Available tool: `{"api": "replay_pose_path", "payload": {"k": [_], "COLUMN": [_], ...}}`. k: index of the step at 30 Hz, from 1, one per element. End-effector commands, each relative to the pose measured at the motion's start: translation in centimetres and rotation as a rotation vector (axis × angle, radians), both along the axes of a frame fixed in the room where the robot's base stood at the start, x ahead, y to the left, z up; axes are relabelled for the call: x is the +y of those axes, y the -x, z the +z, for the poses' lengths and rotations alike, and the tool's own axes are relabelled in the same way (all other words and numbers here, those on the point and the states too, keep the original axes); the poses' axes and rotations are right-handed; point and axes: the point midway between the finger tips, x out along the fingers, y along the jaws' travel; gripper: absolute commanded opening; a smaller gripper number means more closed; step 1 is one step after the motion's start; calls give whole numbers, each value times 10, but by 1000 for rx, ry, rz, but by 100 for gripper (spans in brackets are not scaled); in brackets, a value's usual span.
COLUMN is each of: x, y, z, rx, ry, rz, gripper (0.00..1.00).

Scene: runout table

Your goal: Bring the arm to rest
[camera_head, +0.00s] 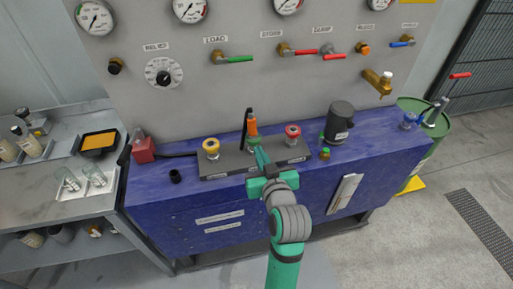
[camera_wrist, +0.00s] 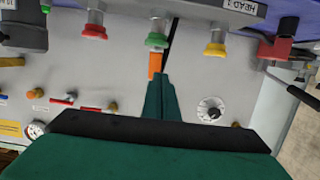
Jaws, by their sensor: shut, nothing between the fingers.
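My green arm reaches in from the bottom of the head view, and my gripper (camera_head: 260,158) is in front of the dark block (camera_head: 225,164) on the blue bench. In the wrist view my gripper's fingers (camera_wrist: 160,85) are together with nothing between them.
The blue bench (camera_head: 160,215) also carries a dark grey cylinder (camera_head: 340,117) and a red box (camera_head: 143,148). A grey panel (camera_head: 230,80) with gauges and valve levers rises behind. A grey side table (camera_head: 30,195) with bottles stands left. Floor (camera_head: 440,220) is clear at right.

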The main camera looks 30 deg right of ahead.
Motion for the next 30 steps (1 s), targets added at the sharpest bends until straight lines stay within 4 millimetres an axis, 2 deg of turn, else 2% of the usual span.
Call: {"api": "replay_pose_path", "payload": {"k": [4, 21, 26, 30], "x": [0, 3, 19, 46], "y": [5, 5, 8, 19], "z": [1, -1, -24, -60], "rx": [0, 2, 8, 13], "ry": [0, -1, -9, -20], "rz": [-2, 1, 4, 8], "gripper": [0, 0, 0, 0]}}
